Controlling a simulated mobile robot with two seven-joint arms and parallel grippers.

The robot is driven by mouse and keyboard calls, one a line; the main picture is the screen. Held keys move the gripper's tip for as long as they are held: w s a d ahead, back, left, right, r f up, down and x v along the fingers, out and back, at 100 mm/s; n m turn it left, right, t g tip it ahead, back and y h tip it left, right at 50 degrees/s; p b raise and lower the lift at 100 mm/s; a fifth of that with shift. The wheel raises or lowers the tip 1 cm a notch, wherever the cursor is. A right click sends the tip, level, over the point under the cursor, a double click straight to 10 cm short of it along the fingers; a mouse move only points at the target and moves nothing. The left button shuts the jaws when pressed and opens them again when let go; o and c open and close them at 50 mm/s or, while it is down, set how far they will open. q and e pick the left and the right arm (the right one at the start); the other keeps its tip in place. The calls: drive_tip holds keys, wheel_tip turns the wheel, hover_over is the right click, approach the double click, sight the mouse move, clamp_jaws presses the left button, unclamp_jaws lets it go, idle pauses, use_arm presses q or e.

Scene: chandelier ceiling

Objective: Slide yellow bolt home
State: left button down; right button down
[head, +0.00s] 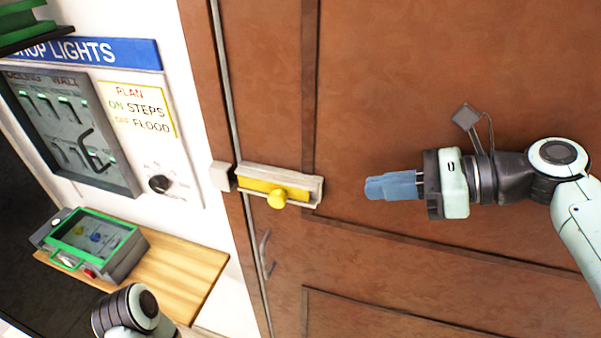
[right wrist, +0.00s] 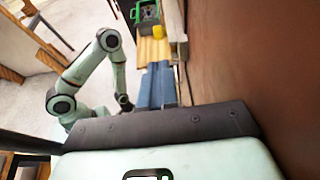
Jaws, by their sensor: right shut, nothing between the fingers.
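The yellow bolt (head: 262,187) lies in a pale grey housing (head: 313,190) on the brown door, with a round yellow knob (head: 277,199) standing out from it. A pale grey keeper block (head: 222,176) sits on the frame just left of the housing. I cannot tell whether the bolt's tip enters it. My right gripper (head: 370,188) has its blue fingers shut and empty, pointing left, to the right of the housing and apart from it. My left gripper's fingers are not visible.
A door handle (head: 266,254) is below the bolt. Left of the door are a wall switch panel (head: 75,135), a dial (head: 160,184) and a wooden shelf (head: 185,270) bearing a green-framed box (head: 90,240). The door surface between my right fingers and the housing is clear.

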sight(283, 199)
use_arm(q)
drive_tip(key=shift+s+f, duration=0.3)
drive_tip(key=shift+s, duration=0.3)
use_arm(e)
drive_tip(key=x, duration=0.9)
drive_tip(key=s+x, duration=0.1)
drive_tip(key=x, duration=0.4)
drive_tip(key=shift+f, duration=0.1)
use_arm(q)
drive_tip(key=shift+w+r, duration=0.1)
use_arm(e)
drive_tip(key=shift+a, duration=0.1)
